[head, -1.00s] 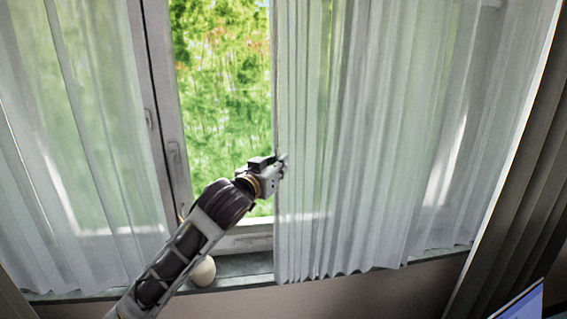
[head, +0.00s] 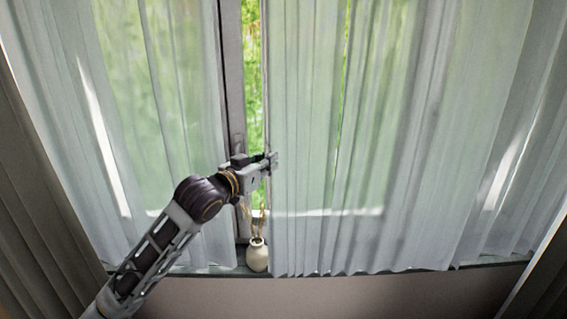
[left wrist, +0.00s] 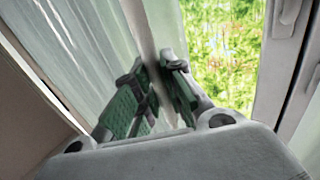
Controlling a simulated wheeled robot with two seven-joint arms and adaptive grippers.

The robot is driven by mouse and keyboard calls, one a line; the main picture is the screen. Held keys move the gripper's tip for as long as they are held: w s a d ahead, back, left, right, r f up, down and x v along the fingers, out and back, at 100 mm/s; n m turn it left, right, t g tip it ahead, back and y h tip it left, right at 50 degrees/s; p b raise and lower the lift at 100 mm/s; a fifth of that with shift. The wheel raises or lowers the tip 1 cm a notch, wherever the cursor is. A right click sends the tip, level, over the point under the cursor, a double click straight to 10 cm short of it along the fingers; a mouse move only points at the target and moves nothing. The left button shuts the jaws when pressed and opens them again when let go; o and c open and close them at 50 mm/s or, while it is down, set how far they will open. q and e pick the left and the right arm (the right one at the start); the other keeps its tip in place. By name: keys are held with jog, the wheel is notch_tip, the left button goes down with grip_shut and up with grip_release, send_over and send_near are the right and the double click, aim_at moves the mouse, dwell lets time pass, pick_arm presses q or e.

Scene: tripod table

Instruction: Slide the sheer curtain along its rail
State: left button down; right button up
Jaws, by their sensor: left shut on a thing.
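The right-hand sheer curtain (head: 340,190) is white and see-through and hangs in folds in front of the window. My left gripper (head: 271,162) is at its left edge, about halfway down the part in view. In the left wrist view my left gripper (left wrist: 160,72) has its green-padded fingers shut on the edge of the sheer curtain (left wrist: 90,50), which runs between them. A second sheer curtain (head: 160,110) hangs to the left. A narrow bare strip of window shows between the two. The rail is out of view. My right gripper is not in view.
A pale round vase (head: 257,257) with dry stems stands on the windowsill, below my left gripper and close to the held curtain's edge. The grey window frame (head: 232,90) lies behind. Darker drapes hang at the far left (head: 35,190) and far right.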

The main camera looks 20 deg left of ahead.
pick_arm(q)
jog(key=s+a+b, duration=0.1)
jog(key=s+a, duration=0.1)
jog(key=a, duration=0.5)
jog(key=s+a+b, duration=0.2)
jog(key=a, duration=0.5)
jog(key=shift+s+a, duration=0.25)
jog(key=shift+s, duration=0.05)
jog(key=c, duration=1.9)
grip_release()
jog(key=o, duration=0.4)
jog(key=shift+s+a, duration=0.2)
jog(key=shift+v, duration=6)
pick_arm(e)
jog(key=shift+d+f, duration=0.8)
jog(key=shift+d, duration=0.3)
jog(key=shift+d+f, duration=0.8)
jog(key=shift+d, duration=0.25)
